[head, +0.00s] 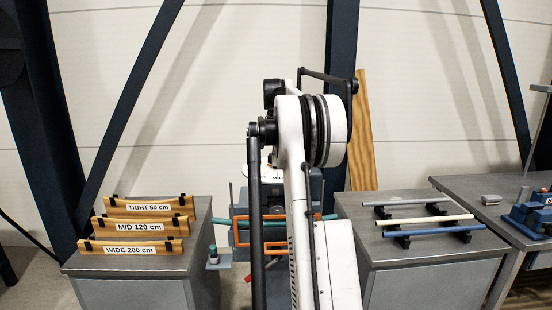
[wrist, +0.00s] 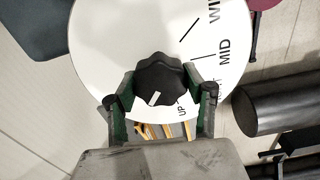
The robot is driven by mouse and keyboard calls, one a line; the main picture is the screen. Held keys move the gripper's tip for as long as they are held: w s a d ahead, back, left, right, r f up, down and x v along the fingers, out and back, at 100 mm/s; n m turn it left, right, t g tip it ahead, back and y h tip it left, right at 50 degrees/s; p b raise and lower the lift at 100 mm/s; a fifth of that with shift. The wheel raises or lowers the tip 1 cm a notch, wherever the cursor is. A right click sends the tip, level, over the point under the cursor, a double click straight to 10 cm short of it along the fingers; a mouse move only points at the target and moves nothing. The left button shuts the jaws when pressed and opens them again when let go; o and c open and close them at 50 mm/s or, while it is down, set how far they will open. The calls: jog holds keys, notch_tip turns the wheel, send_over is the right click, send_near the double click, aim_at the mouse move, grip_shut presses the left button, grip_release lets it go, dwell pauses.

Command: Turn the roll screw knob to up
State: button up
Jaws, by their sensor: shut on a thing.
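The roll screw knob (wrist: 162,76) is black and lobed, at the middle of a white round dial (wrist: 100,45) in the wrist view. A white mark on the knob points down and slightly left. The UP label (wrist: 181,108) is printed just right of that mark, with MID and other partly cut-off words further round the right side. My gripper (wrist: 160,92) has one finger on each side of the knob and is shut on it. In the head view my arm hides the gripper and knob; only a sliver of the white dial (head: 257,170) shows.
Wooden gauges (head: 143,227) marked TIGHT, MID and WIDE stand on the left cabinet (head: 200,262). Several rods (head: 425,220) lie on black holders on the right cabinet (head: 350,228). A blue device (head: 530,215) sits at far right. A dark cylinder (wrist: 275,103) lies right of the dial.

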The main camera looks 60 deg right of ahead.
jog(key=n, duration=0.5)
jog(key=shift+n, duration=2.5)
jog(key=o, duration=1.2)
jog(key=shift+c, duration=0.2)
jog(key=shift+r, duration=0.1)
notch_tip(320, 180, up, 12)
